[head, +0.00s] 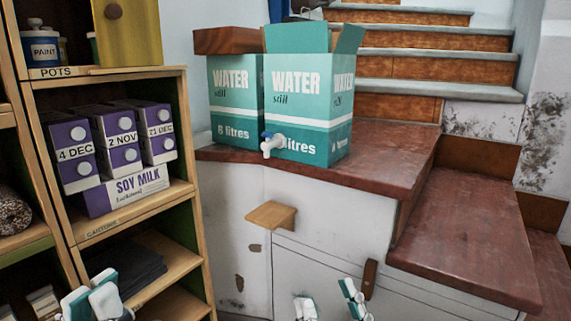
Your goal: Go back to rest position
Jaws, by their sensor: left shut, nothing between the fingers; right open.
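My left gripper (92,298) shows at the bottom left edge, its white and teal fingers together and empty. It is in front of the lower part of the wooden shelf unit. My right gripper (330,304) shows at the bottom centre, its two fingers apart with nothing between them. It is in front of the white cabinet front (320,250). Both grippers are cut off by the lower edge, and most of both arms is out of view.
Two teal water boxes (308,105) (235,100) stand on the red-brown ledge (385,160); the front one has a white tap (270,146). A small wooden bracket (272,215) juts from the wall below. The shelf (135,215) holds soy milk cartons (118,150). Stairs (440,70) rise behind.

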